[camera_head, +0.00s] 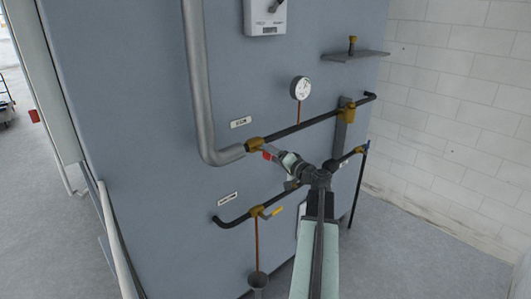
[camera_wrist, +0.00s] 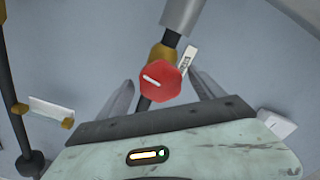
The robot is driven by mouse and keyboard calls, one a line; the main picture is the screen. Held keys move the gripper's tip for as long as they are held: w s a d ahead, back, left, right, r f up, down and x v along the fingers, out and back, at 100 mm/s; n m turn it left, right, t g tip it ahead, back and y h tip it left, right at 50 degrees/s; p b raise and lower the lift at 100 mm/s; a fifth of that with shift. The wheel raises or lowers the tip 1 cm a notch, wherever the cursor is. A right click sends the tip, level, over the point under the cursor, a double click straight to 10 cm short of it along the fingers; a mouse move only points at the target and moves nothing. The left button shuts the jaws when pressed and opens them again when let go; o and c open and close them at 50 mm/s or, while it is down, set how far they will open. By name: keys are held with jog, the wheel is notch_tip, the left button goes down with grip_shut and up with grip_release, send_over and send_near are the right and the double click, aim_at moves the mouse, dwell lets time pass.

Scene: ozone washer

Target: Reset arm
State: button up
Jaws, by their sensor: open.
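My gripper (camera_head: 277,155) is in front of the blue-grey wall panel, at the upper pipe run. In the wrist view my gripper (camera_wrist: 162,78) is open, with one finger on each side of a red valve knob (camera_wrist: 160,81). The knob has a white mark on its face. I cannot tell whether the fingers touch it. In the head view the red knob (camera_head: 266,156) shows just left of my gripper, below the brass valve body, and is partly hidden by it. My arm reaches up from the bottom of the head view.
A thick grey pipe (camera_head: 197,90) bends into the upper black pipe, which carries a round gauge (camera_head: 300,88). A lower pipe has a yellow-handled valve (camera_head: 275,211) above a drain funnel (camera_head: 258,280). A small shelf (camera_head: 355,56) juts out upper right. Floor (camera_head: 410,255) is clear at right.

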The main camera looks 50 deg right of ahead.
jog(key=s, duration=0.3)
jog(key=shift+s+a, duration=0.15)
jog(key=w+a+f+n+g+y, duration=0.2)
jog(key=w+a+f+g, duration=0.15)
jog(key=a, duration=0.65)
jog(key=w+a+f+n+g+y, duration=0.25)
jog(key=a+f, duration=0.25)
jog(key=a, duration=0.5)
jog(key=w+a+f+n+g+y, duration=0.2)
jog(key=w+a+f, duration=0.2)
jog(key=a, duration=0.7)
jog(key=s+a+f+n+g+h, duration=0.1)
jog(key=s+a+f+g, duration=0.2)
jog(key=a, duration=0.5)
jog(key=s+a+f+n+g+h, duration=0.2)
jog(key=s+a+f+g, duration=0.1)
jog(key=a, duration=0.5)
jog(key=s+a+f+n+g+h, duration=0.2)
jog(key=s+a+f+g, duration=0.2)
jog(key=a, duration=0.3)
jog(key=shift+s+a+f, duration=0.4)
jog(key=shift+s+f, duration=0.15)
jog(key=shift+f, duration=0.1)
